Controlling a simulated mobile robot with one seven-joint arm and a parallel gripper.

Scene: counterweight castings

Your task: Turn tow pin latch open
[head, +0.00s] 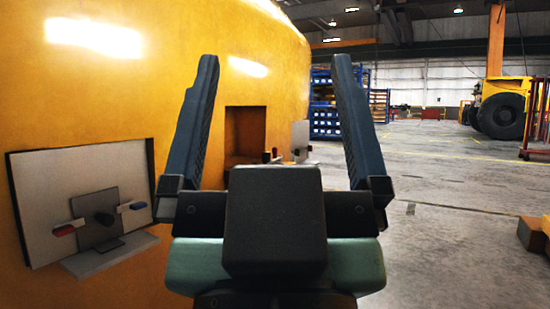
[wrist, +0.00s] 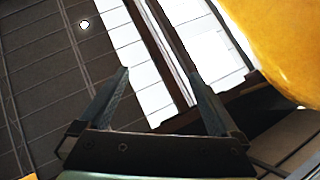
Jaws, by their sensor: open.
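My gripper (head: 274,62) stands open and empty in the middle of the head view, its two dark fingers pointing up and away. It also shows open in the wrist view (wrist: 158,72), facing the ceiling and windows. A big yellow casting (head: 180,80) curves along the left. I cannot tell whether one of these is the tow pin latch. My gripper is apart from the panel, to its right.
Farther along the casting is a square recess (head: 245,130), with small red and dark parts beside a second pale panel (head: 300,135), partly hidden by my gripper. Blue racks (head: 325,105) and a yellow vehicle (head: 503,108) stand far back. The floor (head: 440,190) at right is largely clear.

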